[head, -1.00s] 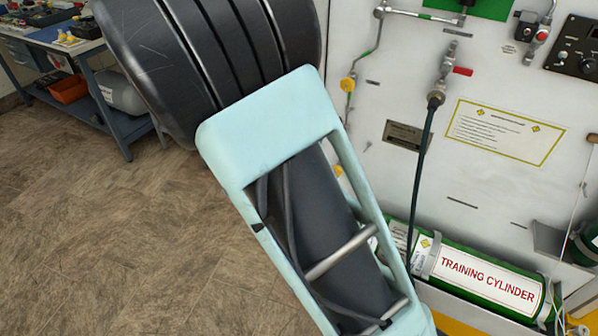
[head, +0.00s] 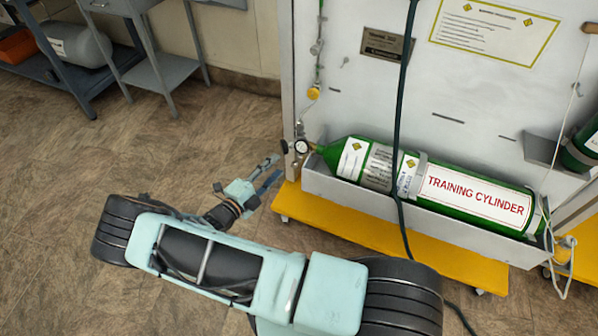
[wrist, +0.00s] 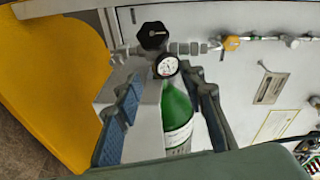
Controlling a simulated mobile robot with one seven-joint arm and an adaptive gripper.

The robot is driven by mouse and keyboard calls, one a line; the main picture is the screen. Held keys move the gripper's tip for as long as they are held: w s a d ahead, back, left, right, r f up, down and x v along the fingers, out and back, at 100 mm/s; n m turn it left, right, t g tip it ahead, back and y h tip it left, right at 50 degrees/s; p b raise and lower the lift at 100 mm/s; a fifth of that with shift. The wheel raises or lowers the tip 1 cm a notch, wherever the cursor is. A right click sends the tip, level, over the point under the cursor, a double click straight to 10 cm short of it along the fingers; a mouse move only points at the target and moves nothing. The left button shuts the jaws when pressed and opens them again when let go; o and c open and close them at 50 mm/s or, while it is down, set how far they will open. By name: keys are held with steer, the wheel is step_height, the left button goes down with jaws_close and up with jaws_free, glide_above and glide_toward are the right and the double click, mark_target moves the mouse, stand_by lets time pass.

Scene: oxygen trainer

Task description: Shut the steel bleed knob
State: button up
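My gripper (head: 278,165) is open and empty, left of the valve end of the green training cylinder (head: 476,193). In the wrist view my gripper's fingers (wrist: 164,78) stand apart, with the cylinder's neck and a round pressure gauge (wrist: 167,65) seen between and beyond them. The gauge also shows in the head view (head: 301,146). A black knob (wrist: 153,35) and steel fittings (wrist: 190,48) sit beside the gauge on a pipe line. I cannot tell for sure which small steel part is the bleed knob. No contact with any of them shows.
The cylinder lies in a grey trough on a white panel cart with a yellow base (head: 440,254). A yellow knob (wrist: 231,43) is on the pipe line. A dark hose (head: 402,120) hangs in front of the cylinder. Open floor lies to the left.

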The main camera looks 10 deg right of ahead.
mark_target(294, 167)
step_height(294, 167, down, 9)
steer(key=s+d+n+t+y+b, duration=0.2)
steer(key=n+t, duration=0.1)
steer(key=n, duration=0.4)
steer(key=b+x, duration=0.1)
steer(key=x, duration=0.9)
steer(key=shift+w, duration=0.35)
jaws_close()
